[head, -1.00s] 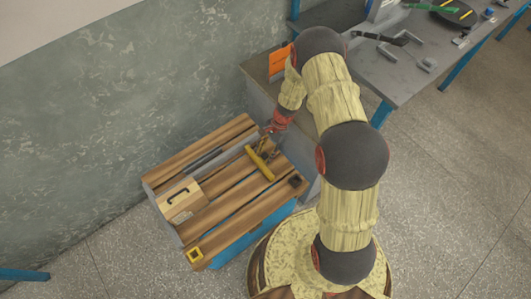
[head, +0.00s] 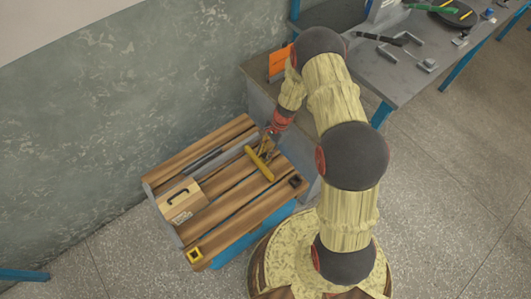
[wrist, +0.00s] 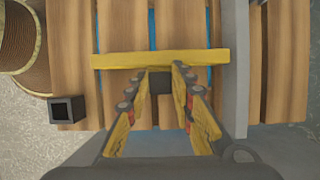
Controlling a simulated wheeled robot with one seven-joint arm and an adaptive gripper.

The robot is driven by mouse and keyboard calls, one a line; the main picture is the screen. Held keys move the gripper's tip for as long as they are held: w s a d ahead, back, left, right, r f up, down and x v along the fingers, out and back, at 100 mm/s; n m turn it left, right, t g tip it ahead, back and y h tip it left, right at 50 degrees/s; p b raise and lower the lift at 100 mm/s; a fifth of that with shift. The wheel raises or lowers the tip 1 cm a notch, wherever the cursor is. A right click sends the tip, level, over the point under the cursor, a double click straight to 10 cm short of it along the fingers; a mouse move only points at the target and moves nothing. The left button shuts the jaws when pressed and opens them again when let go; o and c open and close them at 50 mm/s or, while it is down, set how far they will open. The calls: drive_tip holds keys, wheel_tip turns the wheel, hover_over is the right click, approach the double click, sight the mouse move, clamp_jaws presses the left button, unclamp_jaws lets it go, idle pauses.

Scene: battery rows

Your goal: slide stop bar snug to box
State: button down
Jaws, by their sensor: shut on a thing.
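The stop bar is a yellow bar (head: 259,164) lying across the planks of a wooden-topped bench. In the wrist view the yellow bar (wrist: 160,59) runs level across the top, with a dark block (wrist: 160,81) at its near side. My gripper (wrist: 160,72) is shut on this dark block of the stop bar; it also shows in the head view (head: 265,149). The box is pale wood with a black handle (head: 181,202), on the left part of the bench. A clear gap separates bar and box. The box is not in the wrist view.
A grey strip (wrist: 236,70) runs along the planks right of the gripper in the wrist view. A black square holder (head: 295,181) and a yellow square one (head: 195,255) sit at the bench's near edge. A wall stands behind; a grey table (head: 400,75) is at upper right.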

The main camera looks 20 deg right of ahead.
drive_tip(key=s+a, duration=0.2)
drive_tip(key=a, duration=0.6)
drive_tip(key=s+a, duration=0.3)
drive_tip(key=a, duration=0.5)
drive_tip(key=s+a, duration=0.2)
drive_tip(key=a, duration=0.6)
drive_tip(key=shift+s, duration=0.4)
drive_tip(key=c, duration=1.6)
unclamp_jaws()
drive_tip(key=shift+d, duration=0.1)
drive_tip(key=shift+o, duration=0.3)
drive_tip(key=v, duration=1.2)
